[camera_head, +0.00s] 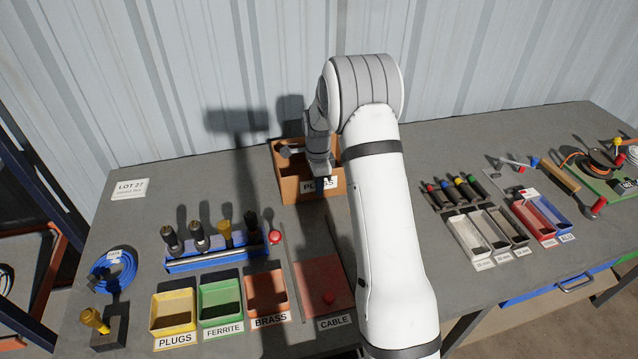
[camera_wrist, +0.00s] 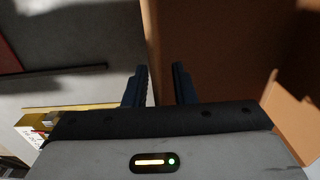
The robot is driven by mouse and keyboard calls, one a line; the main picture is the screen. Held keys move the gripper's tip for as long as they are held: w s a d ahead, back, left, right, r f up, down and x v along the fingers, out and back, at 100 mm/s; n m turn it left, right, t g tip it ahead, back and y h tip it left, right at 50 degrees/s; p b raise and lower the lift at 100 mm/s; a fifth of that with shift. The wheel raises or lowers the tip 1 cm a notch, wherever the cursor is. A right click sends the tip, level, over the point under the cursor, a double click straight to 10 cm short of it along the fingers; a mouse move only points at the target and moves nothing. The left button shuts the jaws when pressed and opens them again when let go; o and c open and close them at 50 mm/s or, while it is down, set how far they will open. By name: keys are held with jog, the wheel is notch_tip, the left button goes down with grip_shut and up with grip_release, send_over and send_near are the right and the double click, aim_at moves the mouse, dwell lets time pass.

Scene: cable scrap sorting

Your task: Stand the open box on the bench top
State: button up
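The open box (camera_head: 297,188) is brown, with a white label on its front that is partly covered by my gripper. It appears upright at the back middle of the bench top (camera_head: 240,165); whether its bottom touches the bench is hard to see. My gripper (camera_head: 321,180) is at the box's front wall, pointing down. In the wrist view the dark fingers of my gripper (camera_wrist: 160,80) are apart, with the rim of the box (camera_wrist: 151,45) running between them. A visible gap remains beside the wall. The box's inside fills the right of the wrist view.
Yellow (camera_head: 173,312), green (camera_head: 222,302) and orange (camera_head: 267,295) trays stand in front, left of the red cable area (camera_head: 321,283). A blue tool rack (camera_head: 217,258) lies behind them. Narrow bins (camera_head: 470,240) stand at right. Bare bench lies left of the box.

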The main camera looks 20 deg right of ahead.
notch_tip(320, 180, up, 12)
jog(key=shift+f+b, duration=0.1)
jog(key=shift+b, duration=0.6)
jog(key=shift+s+r, duration=0.1)
jog(key=shift+r, duration=0.25)
jog(key=s+a+r+n+t, duration=0.1)
jog(key=s+r+n, duration=0.4)
jog(key=s, duration=0.4)
jog(key=s+a+r+n+t, duration=0.1)
jog(key=s+a+r+n, duration=0.1)
jog(key=s+r+n, duration=0.45)
jog(key=s+f+n, duration=0.1)
jog(key=s+n, duration=0.2)
jog(key=s, duration=0.6)
jog(key=s+f+n+t, duration=0.1)
jog(key=s+f+n, duration=0.1)
jog(key=s, duration=0.8)
jog(key=shift+a+f+n, duration=0.25)
jog(key=shift+f+n, duration=0.05)
jog(key=shift+n, duration=0.45)
jog(key=shift+c, duration=0.3)
